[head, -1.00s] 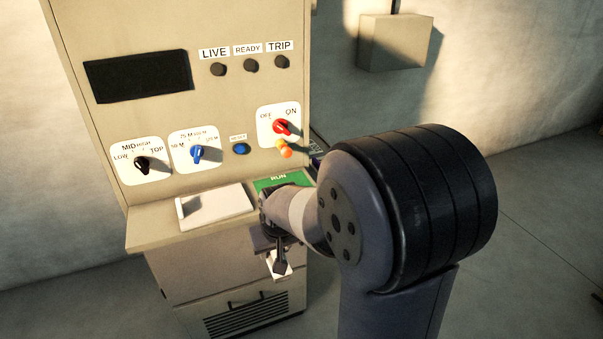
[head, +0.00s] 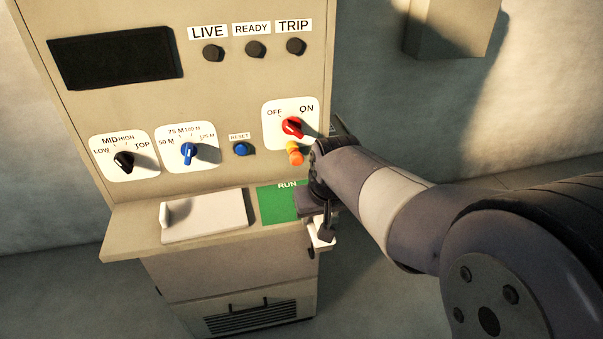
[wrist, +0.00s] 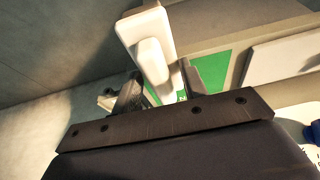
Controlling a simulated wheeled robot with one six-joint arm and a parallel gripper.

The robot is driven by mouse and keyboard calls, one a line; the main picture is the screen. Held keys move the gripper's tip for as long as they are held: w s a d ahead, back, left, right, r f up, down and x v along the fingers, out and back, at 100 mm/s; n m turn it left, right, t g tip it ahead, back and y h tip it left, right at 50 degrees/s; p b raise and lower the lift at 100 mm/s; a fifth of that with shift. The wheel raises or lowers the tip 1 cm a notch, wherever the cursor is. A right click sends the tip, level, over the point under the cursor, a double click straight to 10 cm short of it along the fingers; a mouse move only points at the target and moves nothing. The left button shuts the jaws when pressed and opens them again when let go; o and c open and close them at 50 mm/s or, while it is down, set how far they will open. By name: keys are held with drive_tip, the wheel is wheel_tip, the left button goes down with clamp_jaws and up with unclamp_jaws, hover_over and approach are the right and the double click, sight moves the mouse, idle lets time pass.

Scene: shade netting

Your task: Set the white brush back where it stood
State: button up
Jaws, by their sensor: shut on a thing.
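My gripper (head: 322,225) is at the right end of the panel's shelf, beside the green RUN patch (head: 280,203). It is shut on the white brush (wrist: 148,45), a white block with a raised grip. In the wrist view the brush is between the two dark fingers of my gripper (wrist: 162,88), and part of the green patch shows behind it. In the head view only a small white part of the brush (head: 320,240) shows below the gripper; the rest is hidden.
A white tray (head: 205,218) with a raised left end lies on the shelf (head: 130,235), left of the green patch. Above are a red switch (head: 292,127), an orange knob (head: 294,155), a blue reset button (head: 241,149) and two more dials. Open floor lies right of the cabinet.

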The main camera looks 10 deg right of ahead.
drive_tip(key=w+p, duration=0.2)
drive_tip(key=w, duration=0.7)
drive_tip(key=shift+w, duration=0.25)
drive_tip(key=w+p, duration=0.1)
drive_tip(key=w, duration=0.2)
drive_tip(key=shift+w+f+p, duration=0.35)
drive_tip(key=shift+f, duration=0.4)
drive_tip(key=shift+f, duration=0.1)
drive_tip(key=shift+s+f, duration=0.1)
drive_tip(key=shift+f, duration=0.1)
drive_tip(key=o, duration=1.2)
drive_tip(key=shift+r, duration=0.1)
drive_tip(key=shift+r, duration=0.45)
drive_tip(key=b+v, duration=0.1)
drive_tip(key=v, duration=1)
drive_tip(key=shift+s+r, duration=0.15)
drive_tip(key=shift+r, duration=0.1)
